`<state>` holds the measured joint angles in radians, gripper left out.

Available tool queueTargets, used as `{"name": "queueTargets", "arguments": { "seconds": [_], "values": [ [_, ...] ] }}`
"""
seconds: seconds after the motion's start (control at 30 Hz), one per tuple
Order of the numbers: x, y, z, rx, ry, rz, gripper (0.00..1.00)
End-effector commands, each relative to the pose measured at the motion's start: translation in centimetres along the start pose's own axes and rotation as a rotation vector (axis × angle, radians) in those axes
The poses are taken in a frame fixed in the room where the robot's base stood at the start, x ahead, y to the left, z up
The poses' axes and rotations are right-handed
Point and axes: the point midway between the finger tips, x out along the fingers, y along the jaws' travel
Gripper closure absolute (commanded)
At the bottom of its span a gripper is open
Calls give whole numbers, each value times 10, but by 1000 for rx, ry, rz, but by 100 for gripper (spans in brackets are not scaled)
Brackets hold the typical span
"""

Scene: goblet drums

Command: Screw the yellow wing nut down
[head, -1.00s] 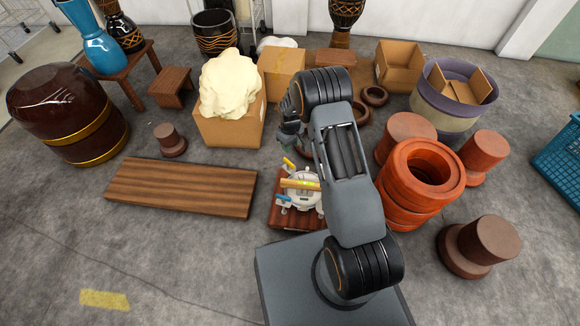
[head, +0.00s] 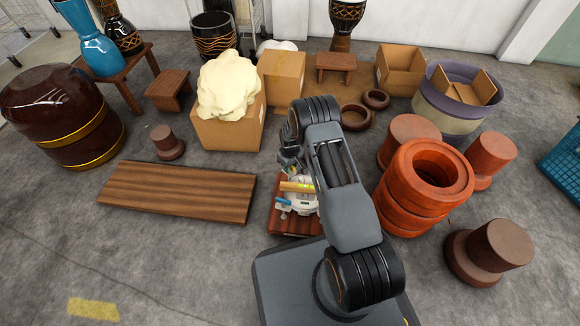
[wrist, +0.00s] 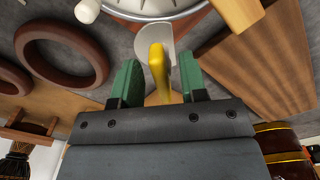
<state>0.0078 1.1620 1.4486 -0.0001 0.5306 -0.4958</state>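The yellow wing nut (wrist: 157,72) stands between the two green fingers of my gripper (wrist: 158,80) in the wrist view. A narrow gap shows on each side of it, so the fingers are open around it, not pressing on it. Behind it is a pale curved bracket (wrist: 180,38) at the drum's rim. The white-topped drum (head: 303,204) sits on a dark red wooden block (head: 285,222) in the head view, with a blue piece (head: 283,201) at its left. My gripper (head: 288,160) is at the drum's far side there and hides the yellow nut.
A yellowish bar (head: 296,187) lies across the drum top. A wooden board (head: 178,192) lies on the floor to the left. Stacked orange rings (head: 400,205) stand close to my arm's right. A carton with cream stuffing (head: 228,130) stands beyond.

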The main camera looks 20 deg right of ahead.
Motion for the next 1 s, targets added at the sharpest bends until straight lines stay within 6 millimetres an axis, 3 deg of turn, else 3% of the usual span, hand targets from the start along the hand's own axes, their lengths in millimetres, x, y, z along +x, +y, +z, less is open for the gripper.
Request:
{"name": "queueTargets", "arguments": {
  "seconds": [0.27,0.67,1.0],
  "values": [
    [0,0,0,0,0,0,63],
    [0,0,0,0,0,0,100],
    [0,0,0,28,0,0,100]
  ]
}}
